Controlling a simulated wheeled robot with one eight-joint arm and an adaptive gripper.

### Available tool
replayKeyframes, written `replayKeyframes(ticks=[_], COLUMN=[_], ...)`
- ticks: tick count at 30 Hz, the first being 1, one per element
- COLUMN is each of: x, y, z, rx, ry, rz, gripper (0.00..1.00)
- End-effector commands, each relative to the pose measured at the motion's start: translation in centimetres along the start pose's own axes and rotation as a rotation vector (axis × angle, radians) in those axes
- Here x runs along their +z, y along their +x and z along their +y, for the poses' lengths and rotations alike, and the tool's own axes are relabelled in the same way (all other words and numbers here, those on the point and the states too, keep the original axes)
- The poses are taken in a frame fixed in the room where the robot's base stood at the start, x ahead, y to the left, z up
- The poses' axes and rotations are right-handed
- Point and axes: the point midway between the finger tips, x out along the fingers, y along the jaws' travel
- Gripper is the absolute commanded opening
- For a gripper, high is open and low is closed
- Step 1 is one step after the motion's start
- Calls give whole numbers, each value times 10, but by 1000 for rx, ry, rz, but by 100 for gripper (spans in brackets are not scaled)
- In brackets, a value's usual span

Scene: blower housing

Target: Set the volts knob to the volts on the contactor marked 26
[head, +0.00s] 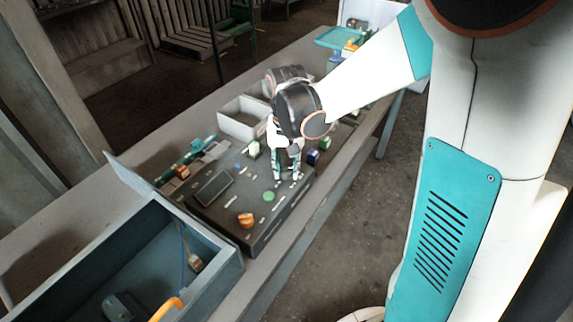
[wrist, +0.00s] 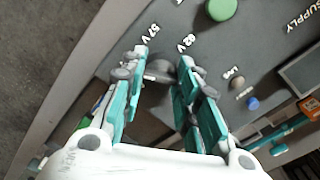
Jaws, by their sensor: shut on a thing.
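The grey panel box (head: 222,213) lies on the bench in the head view, and its dark face fills much of the wrist view. My gripper (head: 287,172) points down at the panel's far right part. In the wrist view my gripper (wrist: 160,75) has its fingers closed on both sides of a grey round knob (wrist: 158,69), which I take as the volts knob. Labels reading about "57 V" and "62 V" stand beside it. The knob's pointer is hidden. Small blocks, a dark blue one (head: 313,157) and a green one (head: 325,143), stand beyond the panel; no 26 is legible.
A green button (head: 268,196) and an orange knob (head: 246,220) sit on the panel. An open grey-blue box (head: 215,246) stands at the near left. A white bin (head: 238,126) stands behind the panel. The bench's right edge runs close by.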

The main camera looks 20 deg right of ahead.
Motion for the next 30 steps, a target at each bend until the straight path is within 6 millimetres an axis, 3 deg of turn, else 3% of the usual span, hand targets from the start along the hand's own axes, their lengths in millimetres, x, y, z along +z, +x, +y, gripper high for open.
replayKeyframes(ticks=[14,15,18,30], x=[0,0,0,0], y=[0,0,0,-1], z=[0,0,0,0], rx=[0,0,-1,-1], ry=[14,14,13,13], rz=[0,0,0,0], gripper=[5,33,51,51])
